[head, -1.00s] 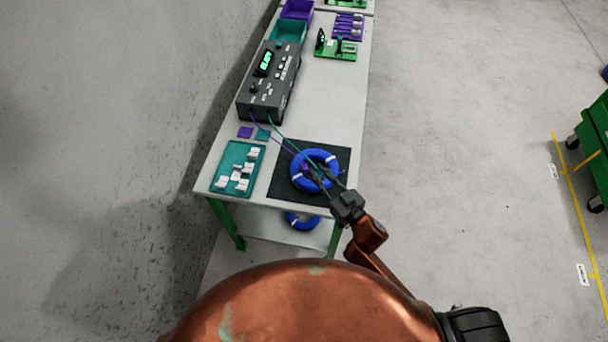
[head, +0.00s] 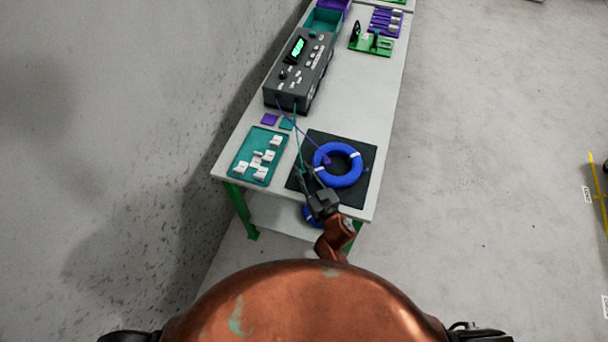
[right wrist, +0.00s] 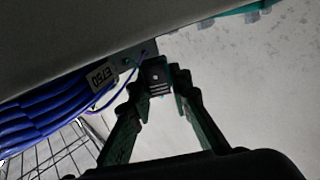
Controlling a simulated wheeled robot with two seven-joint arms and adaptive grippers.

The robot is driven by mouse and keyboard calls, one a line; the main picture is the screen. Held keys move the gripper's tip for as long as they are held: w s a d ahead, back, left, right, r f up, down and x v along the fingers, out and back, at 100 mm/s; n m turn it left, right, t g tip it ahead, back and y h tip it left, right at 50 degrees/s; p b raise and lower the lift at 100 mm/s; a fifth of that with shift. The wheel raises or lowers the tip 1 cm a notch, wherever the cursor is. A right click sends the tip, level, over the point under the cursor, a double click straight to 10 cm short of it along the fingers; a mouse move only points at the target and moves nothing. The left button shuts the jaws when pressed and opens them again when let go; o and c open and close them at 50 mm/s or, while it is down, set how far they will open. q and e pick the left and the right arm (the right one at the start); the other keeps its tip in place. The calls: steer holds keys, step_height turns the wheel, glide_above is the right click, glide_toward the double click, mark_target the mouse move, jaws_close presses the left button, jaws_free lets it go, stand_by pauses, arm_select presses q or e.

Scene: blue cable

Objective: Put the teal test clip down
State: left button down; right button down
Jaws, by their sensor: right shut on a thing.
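My right gripper (head: 304,178) is shut on the teal test clip (right wrist: 157,78), just left of the blue cable coil (head: 353,179) and over the left edge of the dark mat (head: 365,194). The clip looks dark between the fingers in the right wrist view, and in the head view it is too small to make out. Its teal lead (head: 297,135) runs up to the grey meter (head: 292,87). A purple clip (head: 328,161) sits on the coil's left side. In the right wrist view the blue cable (right wrist: 45,112) with a white label lies left of the fingers. My left gripper is out of view.
A teal tray (head: 242,173) with white pieces stands left of the mat. A green board (head: 369,47) and bins are farther back. The table's right side is bare.

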steer(key=shift+f, duration=1.2)
steer(key=shift+b, duration=0.3)
steer(key=shift+f, duration=0.2)
steer(key=c, duration=2.1)
jaws_free()
steer(key=shift+r, duration=0.1)
